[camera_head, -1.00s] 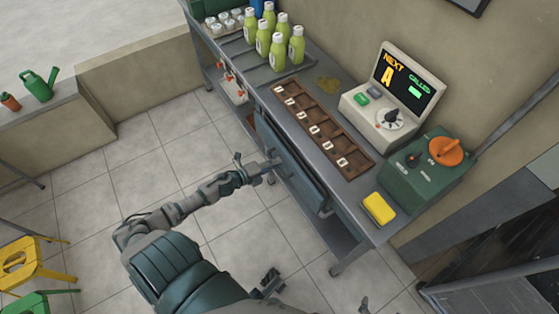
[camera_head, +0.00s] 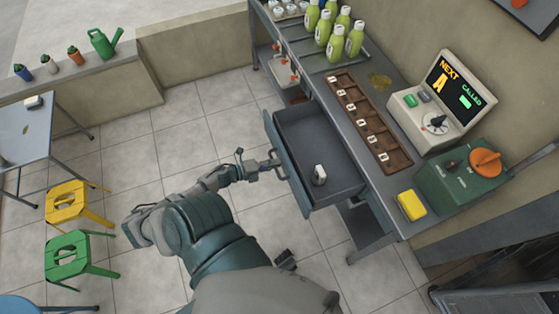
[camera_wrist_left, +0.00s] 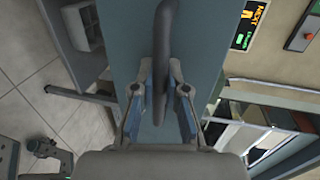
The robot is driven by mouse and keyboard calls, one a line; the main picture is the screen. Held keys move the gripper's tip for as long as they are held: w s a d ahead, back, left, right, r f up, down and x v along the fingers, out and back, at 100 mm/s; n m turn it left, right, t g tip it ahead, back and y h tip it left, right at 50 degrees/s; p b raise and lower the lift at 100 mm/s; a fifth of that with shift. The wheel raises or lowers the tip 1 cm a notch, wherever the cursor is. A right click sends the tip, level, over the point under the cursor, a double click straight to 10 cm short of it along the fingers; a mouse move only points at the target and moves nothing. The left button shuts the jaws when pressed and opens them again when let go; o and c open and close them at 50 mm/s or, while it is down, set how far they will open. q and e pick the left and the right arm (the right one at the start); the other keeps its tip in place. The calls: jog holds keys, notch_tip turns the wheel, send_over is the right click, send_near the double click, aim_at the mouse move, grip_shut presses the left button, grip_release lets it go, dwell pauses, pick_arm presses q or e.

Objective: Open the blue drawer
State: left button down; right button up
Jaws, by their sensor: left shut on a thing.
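The blue drawer (camera_head: 287,172) stands pulled out from under the metal counter, its grey inside showing. A small white object (camera_head: 319,175) lies in it near the front. My left gripper (camera_head: 277,164) is at the drawer's front, shut on the handle. In the left wrist view the dark bar handle (camera_wrist_left: 161,60) runs between the two fingers of my left gripper (camera_wrist_left: 160,105), against the blue drawer front (camera_wrist_left: 200,50). A dark part low in the head view looks like my right gripper (camera_head: 287,261), away from the drawer; its fingers are too unclear to read.
The counter (camera_head: 335,110) holds green bottles (camera_head: 337,35), a wooden compartment tray (camera_head: 370,125), a display machine (camera_head: 437,100), a green machine (camera_head: 463,172) and a yellow sponge (camera_head: 411,205). Yellow (camera_head: 75,204) and green (camera_head: 78,256) stools stand at left. Tiled floor before the drawer is clear.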

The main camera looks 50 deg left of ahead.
pick_arm(q)
jog(key=shift+s+d+f, duration=0.15)
jog(key=shift+s+f, duration=0.15)
jog(key=c, duration=1.2)
grip_release()
jog(key=shift+w+r, duration=0.1)
jog(key=shift+r, duration=0.1)
jog(key=v, duration=1.2)
